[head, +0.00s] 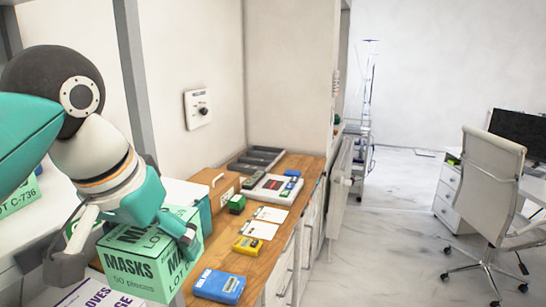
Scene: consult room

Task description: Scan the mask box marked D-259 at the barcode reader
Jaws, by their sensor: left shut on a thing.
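My left gripper (126,250) is shut on a green mask box (150,265), with fingers on its left and right sides. The box reads MASKS, LOT and 50 pieces; its lot number is mostly hidden by the gripper. It is held at the near left, in front of the wooden counter. Another green box (20,198), marked LOT C-736, shows at the left edge behind my arm. I cannot tell for sure which thing is the barcode reader; a white device with a dark window (268,187) lies on the counter. My right gripper is not in view.
The wooden counter (238,263) holds a blue device (219,286), a yellow device (247,245), white cards (262,229), a small green item (236,203), a brown case (214,187) and a grey tray (255,160). A glove box (98,294) is below the held box. Open floor lies right.

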